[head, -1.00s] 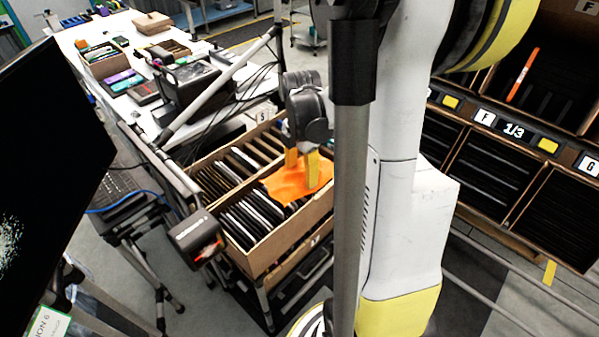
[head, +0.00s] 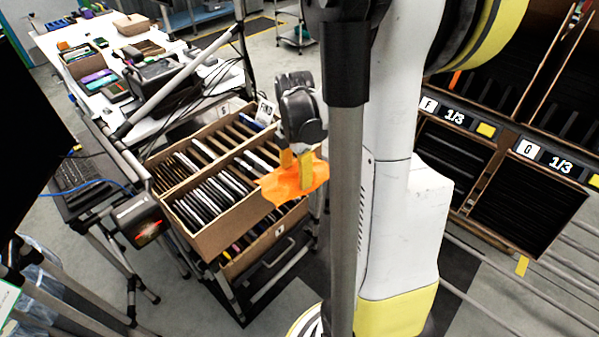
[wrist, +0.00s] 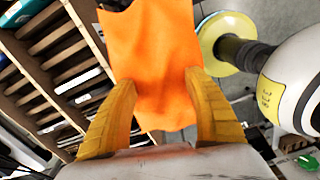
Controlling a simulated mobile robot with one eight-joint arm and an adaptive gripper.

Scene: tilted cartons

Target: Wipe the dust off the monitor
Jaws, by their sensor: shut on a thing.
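My gripper (head: 295,170) is shut on an orange cloth (head: 312,184) that hangs from its yellow fingers. It is over the right end of the front carton of upright devices, by that carton's edge. In the wrist view the cloth (wrist: 150,60) spreads out between and beyond the yellow fingers (wrist: 152,105). A dark monitor (head: 25,130) stands at the left edge of the head view, only partly in frame. Dust on it cannot be made out now.
The cardboard carton (head: 215,236) of devices sits on a wheeled stand. A scanner box (head: 140,220) on a pole and a laptop (head: 85,185) are left of it. A shelf of labelled bins (head: 520,205) is on the right. A cluttered white table (head: 60,42) is behind.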

